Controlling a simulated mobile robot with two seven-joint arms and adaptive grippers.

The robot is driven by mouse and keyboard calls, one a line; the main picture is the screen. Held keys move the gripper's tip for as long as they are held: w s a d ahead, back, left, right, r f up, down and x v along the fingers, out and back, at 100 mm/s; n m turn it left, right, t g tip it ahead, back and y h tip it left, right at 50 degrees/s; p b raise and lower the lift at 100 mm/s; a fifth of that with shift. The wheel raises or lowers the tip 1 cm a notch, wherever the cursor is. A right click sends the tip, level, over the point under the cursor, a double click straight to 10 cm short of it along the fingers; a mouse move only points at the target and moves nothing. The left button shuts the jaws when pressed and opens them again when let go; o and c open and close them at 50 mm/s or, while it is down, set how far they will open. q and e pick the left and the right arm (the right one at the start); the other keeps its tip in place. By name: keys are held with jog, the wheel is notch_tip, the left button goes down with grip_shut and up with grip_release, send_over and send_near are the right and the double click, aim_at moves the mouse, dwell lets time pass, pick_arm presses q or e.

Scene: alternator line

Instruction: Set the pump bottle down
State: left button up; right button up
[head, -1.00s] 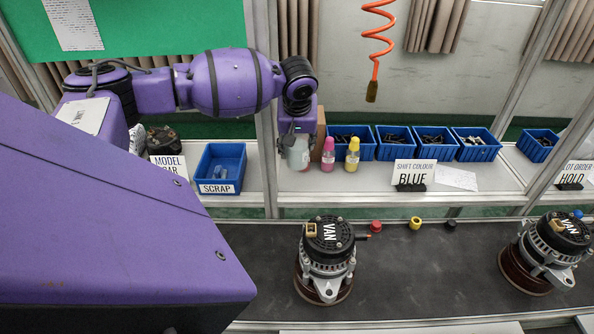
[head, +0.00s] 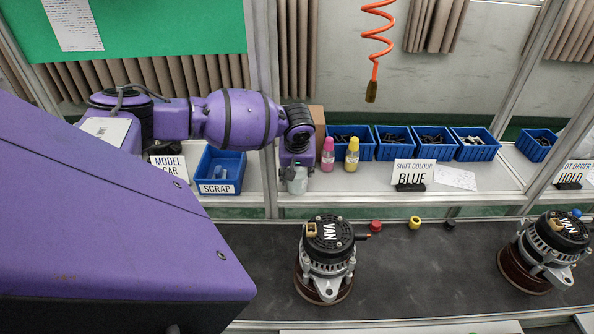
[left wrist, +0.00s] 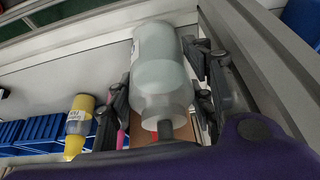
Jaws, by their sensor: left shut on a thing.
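The pump bottle (head: 298,183) is a pale, translucent bottle with clear liquid. My left gripper (head: 296,165) is shut on it, over the front part of the shelf (head: 350,187). In the left wrist view the bottle (left wrist: 162,75) is between the two dark fingers of the gripper (left wrist: 160,95). The bottle's upper part is hidden by the gripper in the head view. I cannot tell whether its base touches the shelf. My right gripper is not in view.
A pink bottle (head: 327,155) and a yellow bottle (head: 352,155) stand right of the pump bottle. Blue bins (head: 367,152) line the shelf's back. A blue scrap bin (head: 222,170) is left, past a metal post (head: 267,170). A VAN alternator (head: 327,255) sits on the belt in front.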

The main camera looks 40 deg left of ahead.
pick_arm(q)
jog(key=o, duration=1.2)
jog(key=shift+f, duration=0.1)
jog(key=shift+o, duration=0.2)
jog(key=v, duration=1.2)
